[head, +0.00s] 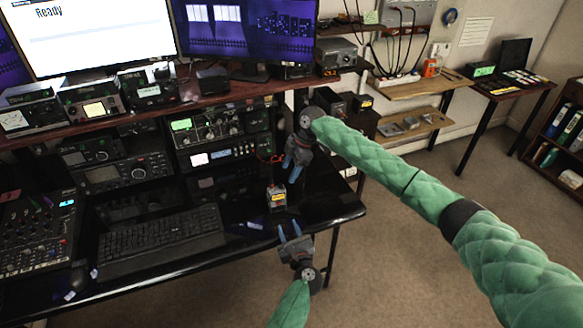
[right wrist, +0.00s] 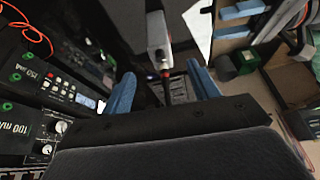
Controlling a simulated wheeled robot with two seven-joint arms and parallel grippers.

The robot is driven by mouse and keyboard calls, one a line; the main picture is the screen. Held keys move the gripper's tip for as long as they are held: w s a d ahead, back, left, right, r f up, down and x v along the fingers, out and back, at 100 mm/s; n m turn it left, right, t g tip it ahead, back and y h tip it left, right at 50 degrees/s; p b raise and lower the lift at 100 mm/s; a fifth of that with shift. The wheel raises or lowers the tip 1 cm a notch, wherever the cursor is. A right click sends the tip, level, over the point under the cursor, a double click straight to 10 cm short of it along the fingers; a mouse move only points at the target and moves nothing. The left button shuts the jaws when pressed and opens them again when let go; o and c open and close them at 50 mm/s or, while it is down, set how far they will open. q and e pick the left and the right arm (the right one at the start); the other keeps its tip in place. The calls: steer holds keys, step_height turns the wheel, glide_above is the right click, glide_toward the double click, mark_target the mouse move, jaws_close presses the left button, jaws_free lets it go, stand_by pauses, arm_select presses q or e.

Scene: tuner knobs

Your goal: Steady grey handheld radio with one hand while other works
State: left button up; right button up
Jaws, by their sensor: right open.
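The grey handheld radio (head: 277,198) stands upright on the black desk, near its right end, with a yellow label on its front. My left gripper (head: 290,231) is in front of the radio at the desk's front edge; its blue fingers are apart, pointing toward the radio with nothing between them. My right gripper (head: 292,168) is above and behind the radio, open, fingers pointing down. In the right wrist view, a pale grey body (right wrist: 158,38) with a dark stem, apparently the radio, shows beyond and between the open fingers (right wrist: 163,88). No contact is visible.
A keyboard (head: 160,235) and a mixer (head: 35,232) lie left of the radio. Stacked radio equipment (head: 222,130) stands behind, under a shelf (head: 235,92) with monitors. An orange cable (right wrist: 28,25) hangs near the right gripper. The desk's right end (head: 340,207) is bare.

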mark_target(283, 184)
steer(key=x, duration=0.7)
steer(key=shift+f, duration=0.2)
steer(key=shift+c, duration=0.2)
steer(key=c, duration=1.1)
arm_select(q)
jaws_close()
arm_select(e)
steer(key=shift+c, duration=0.2)
stand_by(0.4)
